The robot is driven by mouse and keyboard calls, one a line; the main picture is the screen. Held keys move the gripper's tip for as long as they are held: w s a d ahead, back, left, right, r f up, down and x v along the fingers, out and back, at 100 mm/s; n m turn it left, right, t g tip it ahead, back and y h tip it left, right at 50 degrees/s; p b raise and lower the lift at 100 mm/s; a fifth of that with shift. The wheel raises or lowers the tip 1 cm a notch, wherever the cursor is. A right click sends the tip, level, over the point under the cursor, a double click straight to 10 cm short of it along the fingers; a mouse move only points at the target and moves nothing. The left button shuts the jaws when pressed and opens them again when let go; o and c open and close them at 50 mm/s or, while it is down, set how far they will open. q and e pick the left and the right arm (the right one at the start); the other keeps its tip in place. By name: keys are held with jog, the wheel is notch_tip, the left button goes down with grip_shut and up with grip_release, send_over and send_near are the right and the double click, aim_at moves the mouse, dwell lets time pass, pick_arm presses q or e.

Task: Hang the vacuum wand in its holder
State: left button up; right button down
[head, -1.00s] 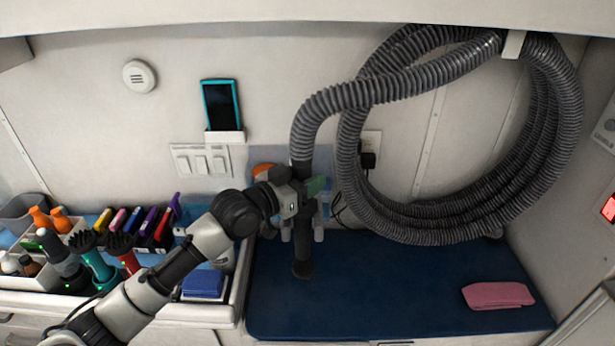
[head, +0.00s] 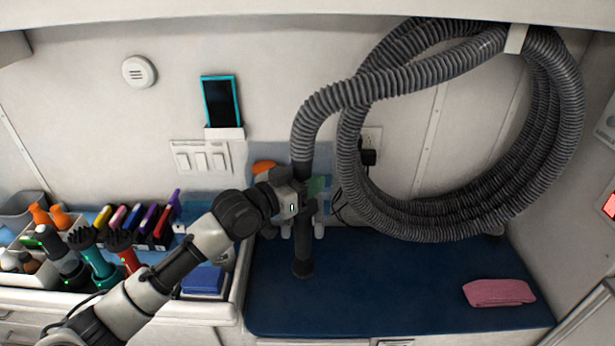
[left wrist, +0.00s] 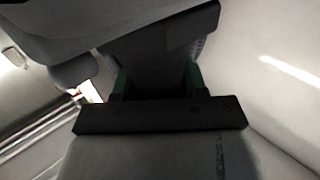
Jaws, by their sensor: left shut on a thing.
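The vacuum wand (head: 303,254) is a dark upright tube, joined at its top to a ribbed grey hose (head: 395,82). My left gripper (head: 304,196) is shut around the wand's middle and holds it in front of the back wall. In the left wrist view, the dark wand (left wrist: 160,62) shows between green finger pads. A holder with pale prongs (head: 318,228) shows on the wall behind the wand. The gripper and wand hide much of it, so I cannot tell whether the wand touches it. My right gripper is not in view.
The hose hangs in large coils from a white hook (head: 516,39). A blue mat (head: 400,290) covers the counter below, with a folded pink cloth (head: 498,292) at right. Brushes and bottles fill a tray (head: 235,290) at left. A phone (head: 221,102) hangs on the wall.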

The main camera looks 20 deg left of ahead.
pick_arm(q)
jog(key=o, duration=1.6)
jog(key=shift+f, duration=0.1)
jog(key=shift+s, duration=0.1)
jog(key=shift+p+v, duration=0.35)
jog(key=shift+v, duration=0.9)
jog(key=shift+p+v, duration=0.55)
jog(key=shift+v, duration=3.2)
